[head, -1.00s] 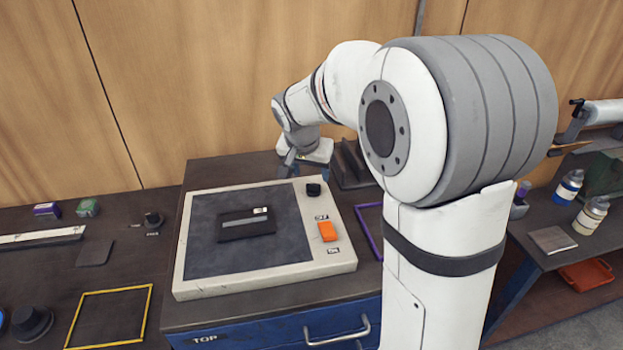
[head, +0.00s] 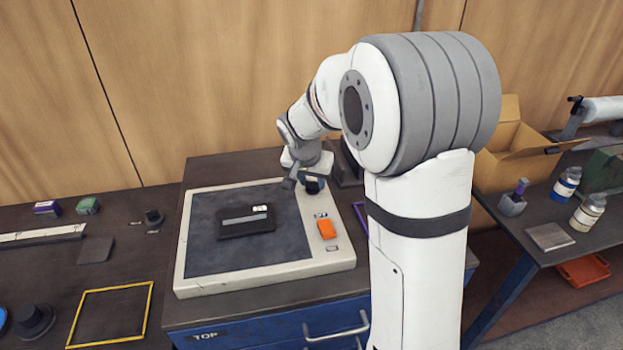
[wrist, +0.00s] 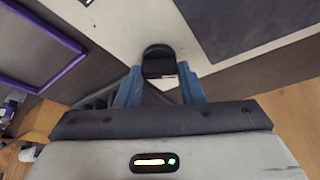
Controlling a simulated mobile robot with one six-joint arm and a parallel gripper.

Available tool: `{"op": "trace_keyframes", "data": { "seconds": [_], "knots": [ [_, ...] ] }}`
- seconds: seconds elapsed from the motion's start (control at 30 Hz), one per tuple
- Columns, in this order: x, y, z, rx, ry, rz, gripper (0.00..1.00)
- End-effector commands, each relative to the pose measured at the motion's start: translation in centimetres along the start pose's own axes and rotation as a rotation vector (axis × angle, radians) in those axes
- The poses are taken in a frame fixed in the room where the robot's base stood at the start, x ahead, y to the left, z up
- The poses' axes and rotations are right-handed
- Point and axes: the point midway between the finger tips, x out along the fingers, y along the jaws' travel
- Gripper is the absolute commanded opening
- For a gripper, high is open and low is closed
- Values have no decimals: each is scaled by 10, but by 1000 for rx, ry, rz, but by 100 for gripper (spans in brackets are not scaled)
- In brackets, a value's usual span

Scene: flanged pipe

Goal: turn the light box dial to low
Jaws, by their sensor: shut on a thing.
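The light box (head: 264,280) lies on the bench, with a white frame and a dark panel. Its black dial (head: 312,186) sits near the frame's upper right corner, and the dial also shows in the wrist view (wrist: 158,60). My gripper (head: 304,183) is at the dial. In the wrist view its two blue fingers (wrist: 160,78) stand on either side of the dial's near part, shut on it. The dial's setting marks cannot be read.
An orange switch (head: 326,229) is on the light box's right border. A dark flat piece with a light label (head: 244,221) lies on the panel. A purple frame (wrist: 40,45) lies beside the box. A cardboard box (head: 515,150) stands at the back right.

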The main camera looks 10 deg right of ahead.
Motion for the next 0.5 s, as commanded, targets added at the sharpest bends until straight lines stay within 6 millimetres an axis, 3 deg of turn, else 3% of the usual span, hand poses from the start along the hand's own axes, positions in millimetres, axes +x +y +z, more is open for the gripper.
{"op": "trace_keyframes", "data": {
  "seconds": [0.23, 0.5],
  "knots": [
    [0, 0, 0, 0, 0, 0, 12],
    [0, 0, 0, -28, 0, -13, 12]
  ]
}}
